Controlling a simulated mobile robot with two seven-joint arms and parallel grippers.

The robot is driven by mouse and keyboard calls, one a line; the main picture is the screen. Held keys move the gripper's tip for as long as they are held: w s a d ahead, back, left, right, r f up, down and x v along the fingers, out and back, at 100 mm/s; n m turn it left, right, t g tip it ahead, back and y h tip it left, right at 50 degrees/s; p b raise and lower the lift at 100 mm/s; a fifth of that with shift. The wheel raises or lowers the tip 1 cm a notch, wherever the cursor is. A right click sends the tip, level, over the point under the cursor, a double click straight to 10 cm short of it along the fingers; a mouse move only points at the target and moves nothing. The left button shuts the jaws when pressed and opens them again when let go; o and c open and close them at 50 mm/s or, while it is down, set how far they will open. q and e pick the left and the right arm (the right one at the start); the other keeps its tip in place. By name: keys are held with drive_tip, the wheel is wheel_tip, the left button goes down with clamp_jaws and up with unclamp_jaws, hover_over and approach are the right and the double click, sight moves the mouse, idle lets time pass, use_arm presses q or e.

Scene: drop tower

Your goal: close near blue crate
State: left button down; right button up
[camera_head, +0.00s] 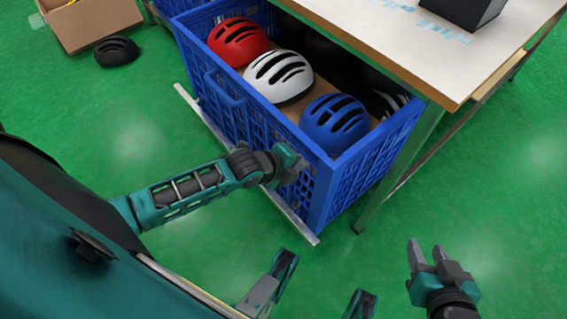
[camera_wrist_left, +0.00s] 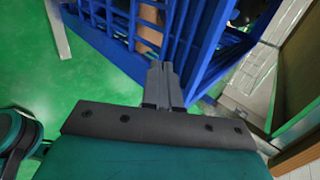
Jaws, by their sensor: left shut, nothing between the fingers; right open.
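The near blue crate (camera_head: 230,95) is a latticed plastic bin that stands out partly from under the table, its top open. It holds a red helmet (camera_head: 238,42), a white helmet (camera_head: 279,77), a blue helmet (camera_head: 334,123) and darker helmets behind in shadow. My left gripper (camera_head: 290,162) is shut and empty at the crate's outer front wall, near its right end; I cannot tell whether it touches. In the left wrist view its closed fingers (camera_wrist_left: 163,78) lie before the blue lattice (camera_wrist_left: 118,22). My right gripper (camera_head: 437,262) is open and empty over the floor, right of the crate.
The white-topped table (camera_head: 440,55) overhangs the crate's back, with a green leg (camera_head: 400,165) at its right. A pale strip (camera_head: 292,226) runs along the crate's front. A cardboard box (camera_head: 98,20) and black helmet (camera_head: 117,51) lie far left. Green floor in front is clear.

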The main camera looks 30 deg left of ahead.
use_arm(q)
drive_tip(key=shift+w+d, duration=0.3)
drive_tip(key=shift+w, duration=0.45)
use_arm(e)
drive_tip(key=shift+w+a+r, duration=0.2)
drive_tip(key=shift+a, duration=0.15)
use_arm(q)
drive_tip(key=shift+w, duration=0.1)
